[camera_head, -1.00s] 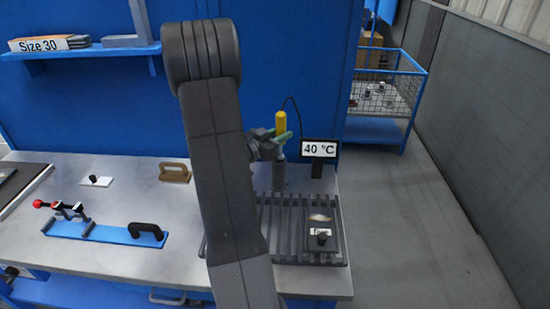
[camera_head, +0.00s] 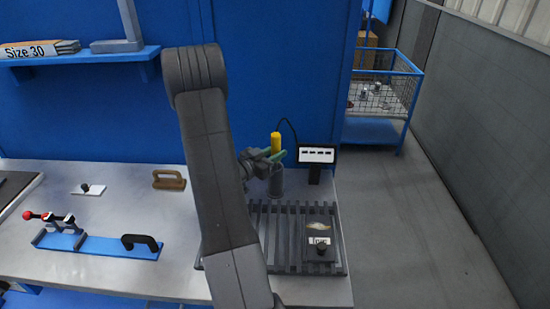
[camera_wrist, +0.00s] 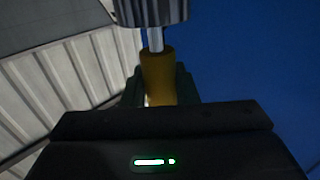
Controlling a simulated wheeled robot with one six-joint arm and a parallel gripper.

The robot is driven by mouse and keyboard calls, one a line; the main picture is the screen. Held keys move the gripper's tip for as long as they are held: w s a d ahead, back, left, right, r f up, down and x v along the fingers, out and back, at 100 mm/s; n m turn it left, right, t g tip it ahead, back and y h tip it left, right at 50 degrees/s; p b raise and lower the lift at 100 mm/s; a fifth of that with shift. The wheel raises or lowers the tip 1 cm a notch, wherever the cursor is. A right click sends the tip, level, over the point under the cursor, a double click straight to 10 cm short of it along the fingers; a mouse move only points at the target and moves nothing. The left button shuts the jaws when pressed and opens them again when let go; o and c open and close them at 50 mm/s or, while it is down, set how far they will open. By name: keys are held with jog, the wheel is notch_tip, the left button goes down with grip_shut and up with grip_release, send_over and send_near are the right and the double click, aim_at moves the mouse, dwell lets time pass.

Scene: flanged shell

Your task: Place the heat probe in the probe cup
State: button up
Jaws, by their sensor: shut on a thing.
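The heat probe (camera_head: 275,142) has a yellow handle, with a dark cable running from its top to the display. My gripper (camera_head: 277,155) has green fingers and is shut on the handle, right above the grey probe cup (camera_head: 277,184). The probe looks upright. In the wrist view the yellow handle (camera_wrist: 158,72) sits between the fingers. A short length of bare metal shaft shows between the handle and the ribbed grey cup (camera_wrist: 150,10). The shaft's end is hidden at the cup, apparently inside it.
A display (camera_head: 317,154) showing dashes stands right of the cup. A dark slatted grate (camera_head: 262,225) with a dark block (camera_head: 320,240) lies in front. A blue fixture (camera_head: 98,245) is on the bench at left. The blue wall is close behind.

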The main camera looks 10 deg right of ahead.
jog(key=shift+f, duration=1.05)
jog(key=shift+f, duration=0.2)
jog(key=o, duration=1)
jog(key=shift+r, duration=0.1)
jog(key=shift+r, duration=0.25)
jog(key=b+v, duration=0.2)
jog(key=v, duration=1)
jog(key=shift+f, duration=0.1)
